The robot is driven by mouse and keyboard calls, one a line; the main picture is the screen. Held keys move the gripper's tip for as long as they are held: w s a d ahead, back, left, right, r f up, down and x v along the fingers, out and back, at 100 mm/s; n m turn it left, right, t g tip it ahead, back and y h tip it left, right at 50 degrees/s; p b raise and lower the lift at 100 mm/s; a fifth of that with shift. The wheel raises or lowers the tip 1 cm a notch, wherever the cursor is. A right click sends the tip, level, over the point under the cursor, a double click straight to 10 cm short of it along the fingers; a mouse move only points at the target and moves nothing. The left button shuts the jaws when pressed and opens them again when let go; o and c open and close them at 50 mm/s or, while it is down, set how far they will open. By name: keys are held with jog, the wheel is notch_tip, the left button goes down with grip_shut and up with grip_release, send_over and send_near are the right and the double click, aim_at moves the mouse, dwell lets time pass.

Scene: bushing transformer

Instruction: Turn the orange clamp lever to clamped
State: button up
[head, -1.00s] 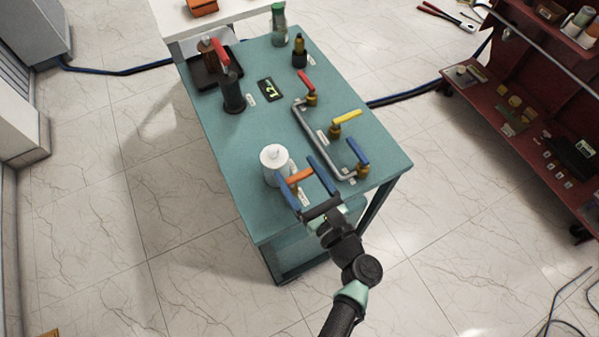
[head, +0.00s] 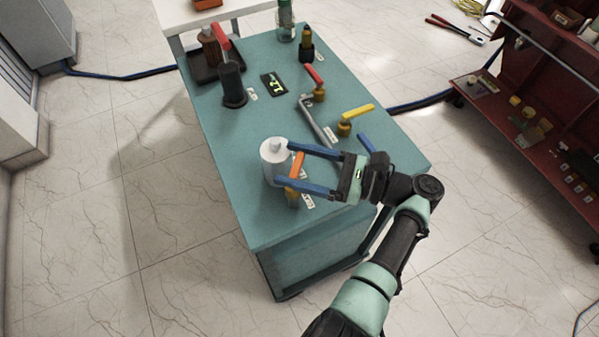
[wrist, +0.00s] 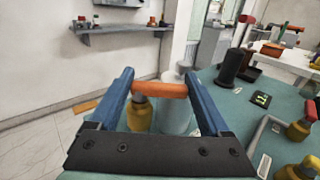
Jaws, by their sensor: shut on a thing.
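The orange clamp lever (head: 297,166) sits on a brass valve-like body (head: 292,195) near the front left of the teal table (head: 265,225). My gripper (head: 291,167) reaches in from the right, with one blue finger at each end of the lever. In the wrist view the lever (wrist: 160,89) spans the gap between the fingertips, above the brass body (wrist: 140,114). The jaws are shut on the lever. A white cylinder (head: 269,165) stands close behind it, partly hidden by the lever in the wrist view.
A dark cylinder (head: 232,84) stands at the back left. The table's front left corner is clear.

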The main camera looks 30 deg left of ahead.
jog(key=shift+a+r+n+g+h+b, duration=0.1)
jog(key=shift+a+n+g+h+b, duration=0.1)
jog(key=shift+n+g+b, duration=0.45)
jog(key=shift+a+n+g+h+b, duration=0.25)
jog(key=shift+n+g, duration=0.2)
jog(key=shift+g, duration=0.7)
jog(key=shift+n+g+h+b, duration=0.35)
jog(key=shift+n+g+b, duration=0.2)
jog(key=shift+b, duration=0.6)
jog(key=n+g+b, duration=0.1)
jog(key=b, duration=0.4)
jog(key=n+g+h+b, duration=0.1)
jog(key=b, duration=0.4)
jog(key=shift+f+g+h, duration=0.25)
jog(key=shift+g+h, duration=0.05)
jog(key=shift+g, duration=0.05)
jog(key=shift+a+b, duration=0.1)
jog(key=shift+b, duration=0.4)
jog(key=shift+r+n, duration=0.25)
jog(key=shift+r, duration=0.15)
jog(key=shift+f+b, duration=0.15)
jog(key=shift+b, duration=0.35)
jog(key=shift+a+g+h+b, duration=0.1)
jog(key=shift+g+h+b, duration=0.25)
jog(key=shift+b, duration=0.3)
